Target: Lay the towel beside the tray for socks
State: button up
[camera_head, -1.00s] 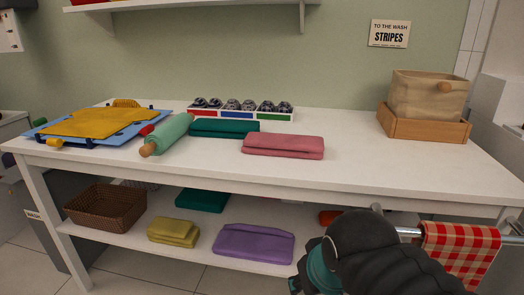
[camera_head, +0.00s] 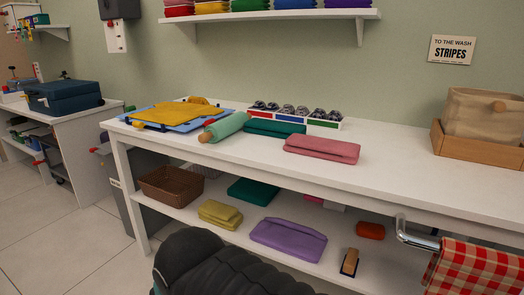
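A white tray (camera_head: 318,122) with red, blue and green front labels stands at the back of the white table, with several dark grey rolled bundles in its compartments. A folded teal towel (camera_head: 274,128) lies just in front of it, and a folded pink towel (camera_head: 321,148) lies nearer the table's front edge. Folded yellow (camera_head: 220,213), purple (camera_head: 288,238) and dark green (camera_head: 252,191) cloths lie on the lower shelf. A red checked towel (camera_head: 475,272) hangs over the front rail. My dark arm crosses the bottom of the view; my gripper's fingers are out of sight.
The table (camera_head: 405,180) is bare between the pink towel and the wooden tray (camera_head: 470,148) holding a beige bin (camera_head: 484,114). A rolling pin (camera_head: 224,127) lies left of the teal towel. A brown basket (camera_head: 171,186) and a brush-like item (camera_head: 350,262) are on the lower shelf.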

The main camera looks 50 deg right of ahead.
aim_at(384, 139)
jog(key=u, duration=0.15)
jog(key=i, duration=1.35)
jog(key=z, duration=2.8)
